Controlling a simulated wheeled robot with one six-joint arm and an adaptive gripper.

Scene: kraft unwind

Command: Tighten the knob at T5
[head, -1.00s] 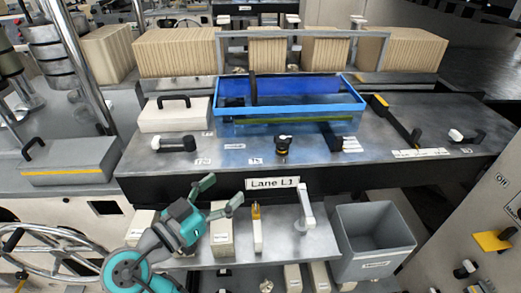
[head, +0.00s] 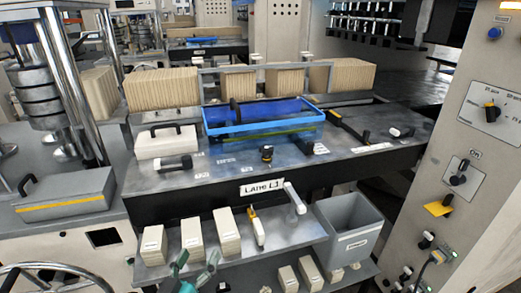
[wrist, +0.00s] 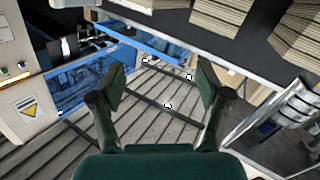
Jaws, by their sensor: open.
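A small black knob with a yellowish base (head: 267,153) stands upright on the grey top of the Lane L1 bench, in front of the blue bin. Tags lie on the bench near it, but their print is too small to read now, so I cannot confirm which marks T5. My gripper (head: 196,262) shows at the bottom of the head view, in front of and below the bench, well apart from the knob. In the wrist view my gripper (wrist: 161,88) has its two green fingers spread with nothing between them. The knob cannot be made out in that view.
A blue bin (head: 264,135), a white box with a black handle (head: 166,146) and a black-and-white lever (head: 175,164) share the bench. Cartons (head: 191,238) and a grey bin (head: 345,228) are below the front edge. A control cabinet (head: 470,130) stands at right.

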